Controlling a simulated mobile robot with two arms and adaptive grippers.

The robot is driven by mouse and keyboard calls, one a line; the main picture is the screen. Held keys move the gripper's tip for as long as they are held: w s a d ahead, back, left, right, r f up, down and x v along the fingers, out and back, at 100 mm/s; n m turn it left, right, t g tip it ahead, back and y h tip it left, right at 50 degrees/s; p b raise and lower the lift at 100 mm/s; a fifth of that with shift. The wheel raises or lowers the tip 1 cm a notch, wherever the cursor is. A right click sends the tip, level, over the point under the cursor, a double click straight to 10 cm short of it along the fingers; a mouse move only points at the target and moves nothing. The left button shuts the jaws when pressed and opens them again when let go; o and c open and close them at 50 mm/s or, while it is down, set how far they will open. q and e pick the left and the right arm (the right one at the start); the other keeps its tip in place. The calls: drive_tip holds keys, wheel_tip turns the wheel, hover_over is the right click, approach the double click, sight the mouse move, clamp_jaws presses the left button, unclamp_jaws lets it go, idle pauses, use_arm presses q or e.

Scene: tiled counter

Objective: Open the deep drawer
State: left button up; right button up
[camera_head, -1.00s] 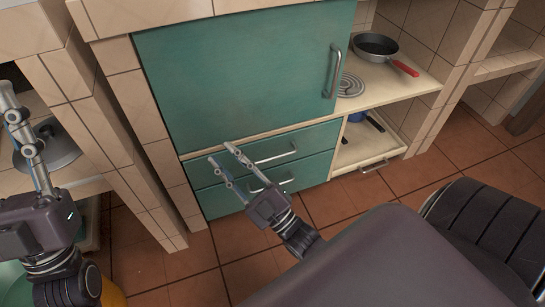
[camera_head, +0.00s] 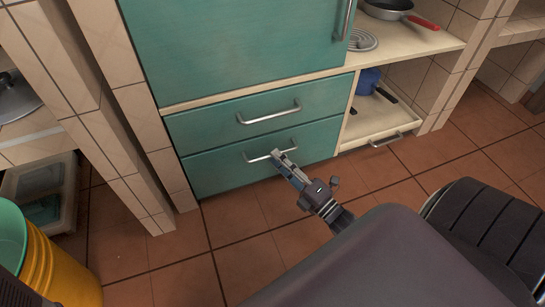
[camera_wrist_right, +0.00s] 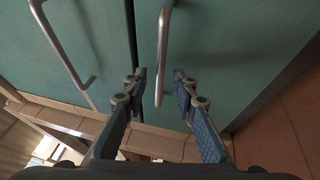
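Two teal drawers sit one above the other under a large teal cabinet door, and both look shut. The upper drawer (camera_head: 205,124) has a metal bar handle (camera_head: 269,114). The lower drawer (camera_head: 222,172) has a similar handle (camera_head: 256,158). My right gripper (camera_head: 281,156) is at the right part of the lower handle. In the right wrist view my right gripper (camera_wrist_right: 159,84) is open, its fingers on either side of the handle's near end (camera_wrist_right: 162,55), with gaps showing. Whether a finger touches the handle cannot be told. My left gripper is out of view.
An open low shelf with a pull-out tray (camera_head: 378,125) is right of the drawers. A frying pan (camera_head: 388,8) stands above it. A yellow bucket (camera_head: 52,265) and a plastic bin (camera_head: 45,190) are at left. The tiled floor (camera_head: 235,235) before the drawers is clear.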

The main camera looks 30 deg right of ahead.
drive_tip(key=shift+b+x, duration=0.4)
drive_tip(key=shift+x, duration=1)
clamp_jaws()
